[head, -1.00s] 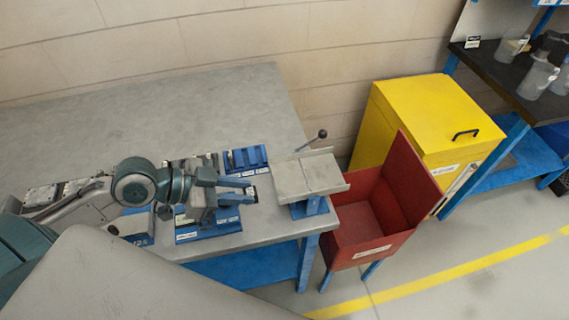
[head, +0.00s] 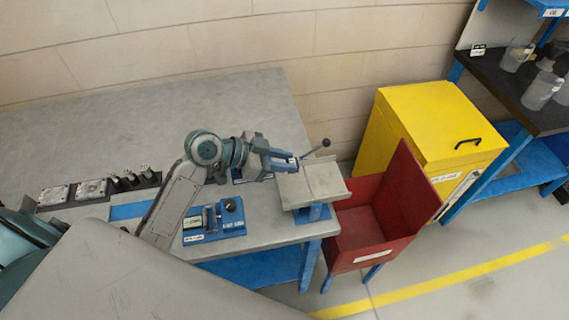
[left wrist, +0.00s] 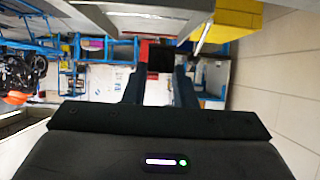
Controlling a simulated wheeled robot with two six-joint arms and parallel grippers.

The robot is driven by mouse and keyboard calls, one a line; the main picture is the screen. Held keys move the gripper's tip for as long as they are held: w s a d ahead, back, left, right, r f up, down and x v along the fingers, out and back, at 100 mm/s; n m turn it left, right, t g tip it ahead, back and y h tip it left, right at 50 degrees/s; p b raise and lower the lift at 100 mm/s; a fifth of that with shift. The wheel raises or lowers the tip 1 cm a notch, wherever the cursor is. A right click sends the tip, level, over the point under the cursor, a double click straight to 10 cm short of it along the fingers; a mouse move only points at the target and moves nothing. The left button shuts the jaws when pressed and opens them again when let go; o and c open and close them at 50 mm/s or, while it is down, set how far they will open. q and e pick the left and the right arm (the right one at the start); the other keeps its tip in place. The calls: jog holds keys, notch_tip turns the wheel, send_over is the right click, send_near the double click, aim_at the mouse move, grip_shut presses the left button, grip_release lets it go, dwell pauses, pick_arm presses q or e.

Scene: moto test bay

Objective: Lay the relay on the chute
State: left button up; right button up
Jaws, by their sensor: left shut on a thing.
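My left gripper (head: 290,163) is at the near-left upper edge of the chute (head: 322,181), a pale grey sloped plate on a blue stand at the table's right end. In the left wrist view, my left gripper (left wrist: 159,88) is shut on a dark block, the relay (left wrist: 160,59), between its fingertips. In the head view the relay is too small and covered to make out. Whether it touches the chute I cannot tell. My right gripper is not in view.
A lever with a black knob (head: 326,143) rises behind the chute. A red bin (head: 362,247) stands past its lower end, beside a yellow cabinet (head: 430,125). A blue fixture (head: 213,236) sits at the table's front. The table's back (head: 150,125) is bare.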

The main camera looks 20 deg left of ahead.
pick_arm(q)
jog(key=shift+w+f+p, duration=0.2)
jog(key=shift+f+p, duration=0.15)
jog(key=shift+f, duration=0.1)
notch_tip(320, 180, down, 3)
jog(key=shift+r+p, duration=0.2)
jog(key=shift+p, duration=0.3)
jog(key=shift+f, duration=0.15)
jog(key=o, duration=1)
jog(key=shift+c, duration=0.2)
